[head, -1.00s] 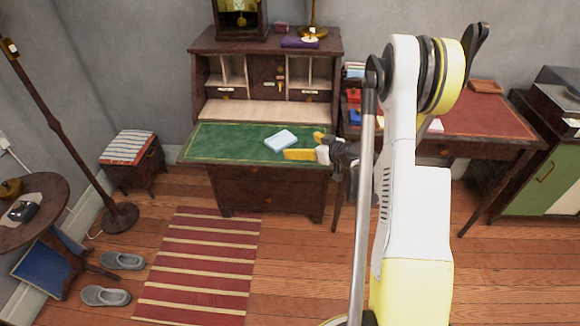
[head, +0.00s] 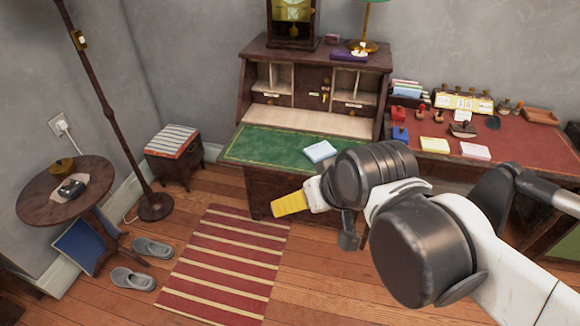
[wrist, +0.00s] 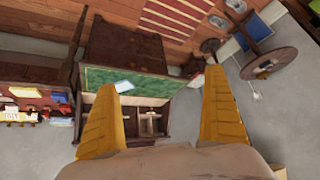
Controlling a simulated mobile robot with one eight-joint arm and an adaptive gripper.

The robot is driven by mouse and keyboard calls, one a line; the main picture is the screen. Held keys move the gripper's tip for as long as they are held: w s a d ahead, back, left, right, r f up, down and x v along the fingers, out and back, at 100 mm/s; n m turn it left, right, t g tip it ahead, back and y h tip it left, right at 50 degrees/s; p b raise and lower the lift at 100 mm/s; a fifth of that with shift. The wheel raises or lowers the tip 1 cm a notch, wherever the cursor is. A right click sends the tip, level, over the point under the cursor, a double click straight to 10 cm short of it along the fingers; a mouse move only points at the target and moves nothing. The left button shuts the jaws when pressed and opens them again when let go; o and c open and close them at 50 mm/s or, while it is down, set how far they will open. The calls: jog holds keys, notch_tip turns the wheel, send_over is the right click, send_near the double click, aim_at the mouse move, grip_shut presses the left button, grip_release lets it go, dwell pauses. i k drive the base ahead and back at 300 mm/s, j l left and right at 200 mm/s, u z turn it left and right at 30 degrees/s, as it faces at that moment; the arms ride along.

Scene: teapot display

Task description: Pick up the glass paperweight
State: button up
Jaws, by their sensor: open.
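I cannot make out the glass paperweight for certain. A small pale spot (head: 361,46) shows by a purple book on top of the bureau, too small to identify. A pale blue block, perhaps a pad (head: 320,151), lies on the bureau's green writing surface (head: 262,147); it also shows in the wrist view (wrist: 124,87). My gripper (head: 288,204) is in front of the bureau, below the writing surface in the picture. In the wrist view its yellow fingers (wrist: 162,80) are spread wide with nothing between them.
A red-topped desk (head: 545,150) with stamps, pads and a calendar stands to the right. A round table (head: 40,210), floor lamp (head: 112,115) and striped stool (head: 172,143) are left. Slippers (head: 152,248) and a striped rug (head: 225,265) lie on the floor.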

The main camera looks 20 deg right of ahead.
aim_at(494, 122)
jog(key=z, duration=1.9)
